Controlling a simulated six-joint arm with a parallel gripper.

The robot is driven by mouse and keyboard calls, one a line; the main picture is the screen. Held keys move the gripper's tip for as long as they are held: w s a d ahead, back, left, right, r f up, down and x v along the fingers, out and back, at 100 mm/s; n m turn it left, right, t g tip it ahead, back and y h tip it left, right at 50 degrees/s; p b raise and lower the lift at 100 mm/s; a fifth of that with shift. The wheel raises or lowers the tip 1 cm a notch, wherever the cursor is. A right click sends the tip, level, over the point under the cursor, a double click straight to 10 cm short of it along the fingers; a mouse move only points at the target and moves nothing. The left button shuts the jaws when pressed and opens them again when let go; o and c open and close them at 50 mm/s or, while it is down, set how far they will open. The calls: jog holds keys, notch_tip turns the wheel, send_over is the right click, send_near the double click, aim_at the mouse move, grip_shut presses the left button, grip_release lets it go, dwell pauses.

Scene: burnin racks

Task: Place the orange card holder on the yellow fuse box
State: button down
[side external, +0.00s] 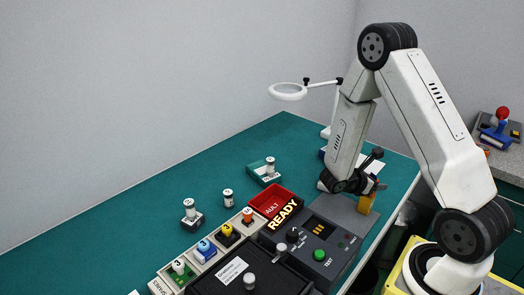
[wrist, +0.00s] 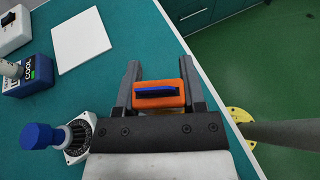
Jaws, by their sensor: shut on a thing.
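The orange card holder (wrist: 160,104) shows in the wrist view, with a dark slot and a blue strip across it. My gripper (wrist: 159,78) is shut on it, one dark finger on each side. In the side external view my gripper (side external: 373,178) is low over the right part of the bench, and the holder is mostly hidden there. A yellow block (side external: 366,203), which looks like the fuse box, stands just below the gripper. I cannot tell whether the holder touches it. The yellow block cannot be made out in the wrist view.
A READY panel with a green TEST button (side external: 319,255) and a red FAULT tray (side external: 270,200) lie left of the gripper. A ring magnifier (side external: 288,91) stands behind. In the wrist view, a blue knob (wrist: 38,136), a COOL unit (wrist: 28,78) and a white sheet (wrist: 82,38) are on the left.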

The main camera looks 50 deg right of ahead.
jog(key=shift+c, duration=0.9)
grip_release()
jog(key=shift+r, duration=0.15)
jog(key=shift+a, duration=0.15)
jog(key=v, duration=1.1)
jog(key=shift+w+a+r, duration=0.2)
jog(key=shift+a, duration=0.05)
